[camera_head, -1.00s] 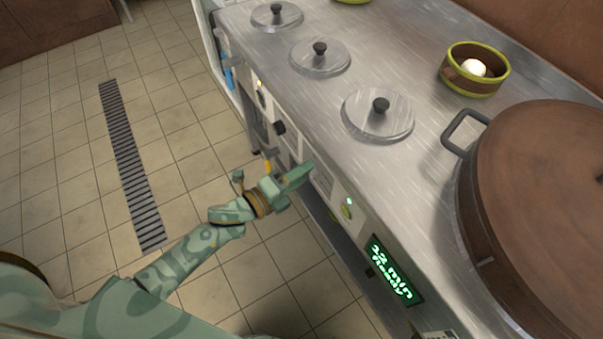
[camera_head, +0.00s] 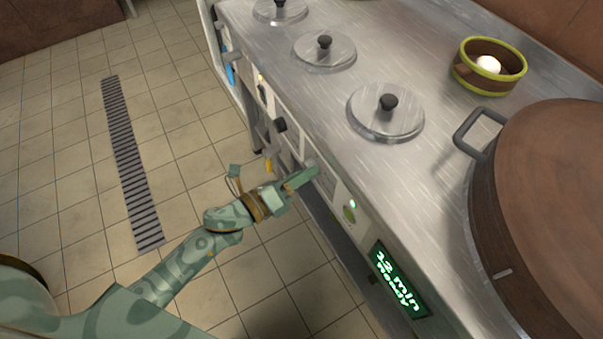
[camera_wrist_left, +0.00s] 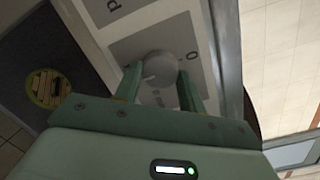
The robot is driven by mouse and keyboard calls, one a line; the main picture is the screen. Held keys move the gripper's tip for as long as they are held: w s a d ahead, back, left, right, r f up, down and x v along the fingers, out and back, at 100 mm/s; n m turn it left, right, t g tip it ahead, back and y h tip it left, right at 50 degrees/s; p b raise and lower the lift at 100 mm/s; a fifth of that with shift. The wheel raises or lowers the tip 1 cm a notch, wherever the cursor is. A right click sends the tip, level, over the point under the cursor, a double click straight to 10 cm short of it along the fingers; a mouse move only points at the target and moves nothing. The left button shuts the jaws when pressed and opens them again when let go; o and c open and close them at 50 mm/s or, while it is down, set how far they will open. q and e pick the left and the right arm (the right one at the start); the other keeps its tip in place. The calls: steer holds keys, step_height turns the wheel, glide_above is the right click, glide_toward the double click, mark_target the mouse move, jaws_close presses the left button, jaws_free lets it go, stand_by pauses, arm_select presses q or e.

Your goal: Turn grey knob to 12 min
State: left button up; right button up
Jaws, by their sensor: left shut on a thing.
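The grey knob (camera_wrist_left: 160,69) is round and sits on a grey dial plate (camera_wrist_left: 190,32) in the left wrist view. A pale mark shows on its face, and a "0" is printed on the plate beside it. My left gripper (camera_wrist_left: 160,82) has one finger on each side of the knob and is shut on it. In the head view my left gripper (camera_head: 306,178) is at the front panel of the counter and hides the knob. The green display (camera_head: 397,281) on the panel reads "12 min Ready". My right gripper is not in view.
Several lidded wells, one with a near lid (camera_head: 386,112), line the steel counter. A big brown pot (camera_head: 550,200) stands at the right. A brown bowl (camera_head: 488,66) with a green rim holds a white round thing. The tiled floor at the left is clear.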

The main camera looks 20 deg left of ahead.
arm_select(q)
steer(key=shift+f, duration=0.1)
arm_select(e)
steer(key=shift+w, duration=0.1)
arm_select(q)
steer(key=o, duration=1)
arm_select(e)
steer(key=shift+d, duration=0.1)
arm_select(q)
steer(key=p+v, duration=0.3)
steer(key=v, duration=1.3)
steer(key=shift+s+a, duration=0.1)
steer(key=shift+s, duration=0.1)
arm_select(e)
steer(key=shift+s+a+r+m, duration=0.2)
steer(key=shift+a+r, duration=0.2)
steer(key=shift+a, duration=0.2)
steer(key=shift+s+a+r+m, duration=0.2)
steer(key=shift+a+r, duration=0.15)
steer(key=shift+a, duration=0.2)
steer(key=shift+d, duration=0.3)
